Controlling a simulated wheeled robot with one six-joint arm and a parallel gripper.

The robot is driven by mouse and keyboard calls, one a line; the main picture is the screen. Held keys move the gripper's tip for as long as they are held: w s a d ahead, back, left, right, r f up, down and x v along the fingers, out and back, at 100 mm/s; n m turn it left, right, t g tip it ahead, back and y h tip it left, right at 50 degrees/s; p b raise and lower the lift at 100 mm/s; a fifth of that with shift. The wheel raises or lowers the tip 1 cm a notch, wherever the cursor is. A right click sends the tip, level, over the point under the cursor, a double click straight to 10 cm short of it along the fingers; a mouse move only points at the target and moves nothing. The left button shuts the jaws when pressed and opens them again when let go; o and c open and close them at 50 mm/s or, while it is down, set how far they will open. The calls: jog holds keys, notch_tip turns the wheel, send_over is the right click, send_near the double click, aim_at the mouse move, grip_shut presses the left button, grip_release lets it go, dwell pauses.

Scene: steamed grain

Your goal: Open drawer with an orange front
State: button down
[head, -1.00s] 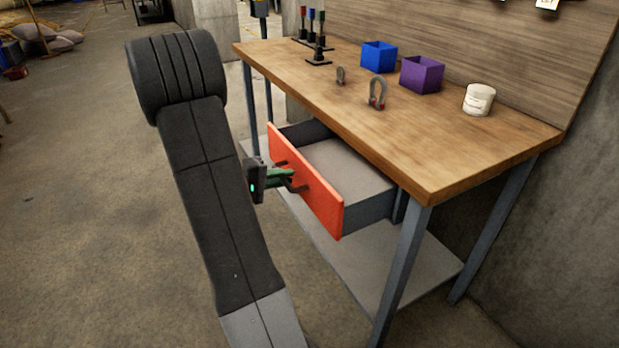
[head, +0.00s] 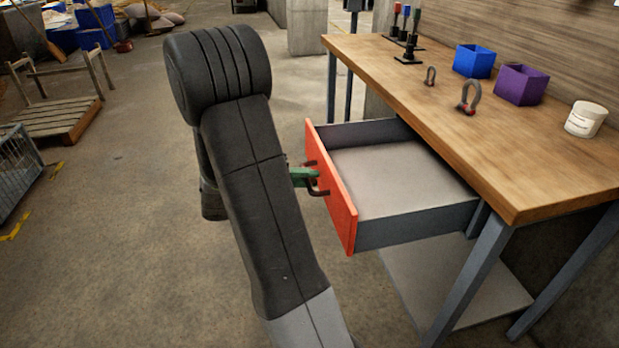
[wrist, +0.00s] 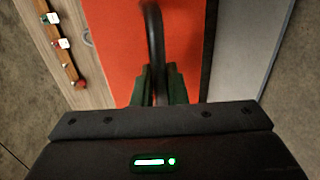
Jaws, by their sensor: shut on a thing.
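The drawer with the orange front (head: 331,188) is pulled well out from under the workbench, and its grey inside is visible and empty. Its dark handle (head: 318,188) sticks out from the front. My gripper (head: 307,178) is at the handle, with green fingers showing beside my arm, which hides the rest of it. In the wrist view, the fingers of my gripper (wrist: 160,85) are shut on the dark handle (wrist: 154,40), with the orange front (wrist: 184,35) behind it.
The wooden workbench (head: 480,145) holds a blue bin (head: 474,62), a purple bin (head: 521,85), a white jar (head: 585,119) and two shackles. A lower shelf (head: 455,285) lies beneath. A pallet (head: 55,118) stands at left. The floor left of the drawer is largely clear.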

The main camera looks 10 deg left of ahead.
jog(key=c, duration=1.5)
grip_release()
jog(key=shift+c, duration=0.2)
jog(key=p+v, duration=0.2)
jog(key=v, duration=1.1)
jog(key=shift+a, duration=0.4)
jog(key=b+x, duration=0.2)
jog(key=x, duration=1.2)
jog(key=shift+d+r, duration=0.1)
jog(key=shift+d, duration=0.05)
